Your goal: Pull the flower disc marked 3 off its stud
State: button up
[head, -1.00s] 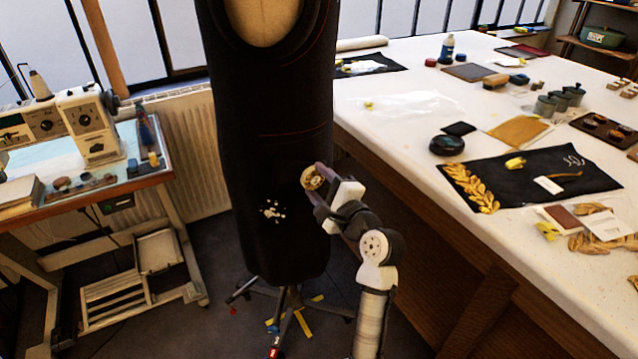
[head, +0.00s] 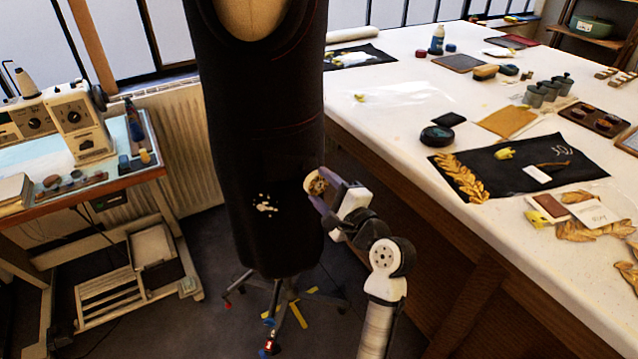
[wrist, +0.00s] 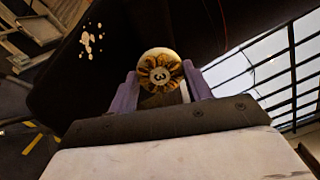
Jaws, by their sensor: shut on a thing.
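The flower disc marked 3 (wrist: 160,72) is a round piece with gold-brown petals and a pale centre bearing the number 3. It shows between the purple fingers of my gripper (wrist: 162,92) in the wrist view. In the head view the disc (head: 315,183) is at the tip of my gripper (head: 322,190), by the right side of the black dress form (head: 265,130). My gripper is shut on the disc. I cannot see the stud, and I cannot tell whether the disc still touches the form. A cluster of white spots (head: 265,205) lies on the form left of the disc.
A long white table (head: 400,105) stands to the right, with a black cloth (head: 515,165) and several small items on it. A sewing machine (head: 80,120) stands on a table at the left. The form's wheeled base (head: 283,305) spreads over the floor below.

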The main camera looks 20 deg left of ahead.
jog(key=shift+s+d, duration=0.15)
jog(key=shift+r, duration=0.1)
jog(key=s+d+r+p, duration=0.3)
jog(key=d+p, duration=0.1)
jog(key=d, duration=0.1)
jog(key=shift+s+r, duration=0.15)
jog(key=shift+r, duration=0.2)
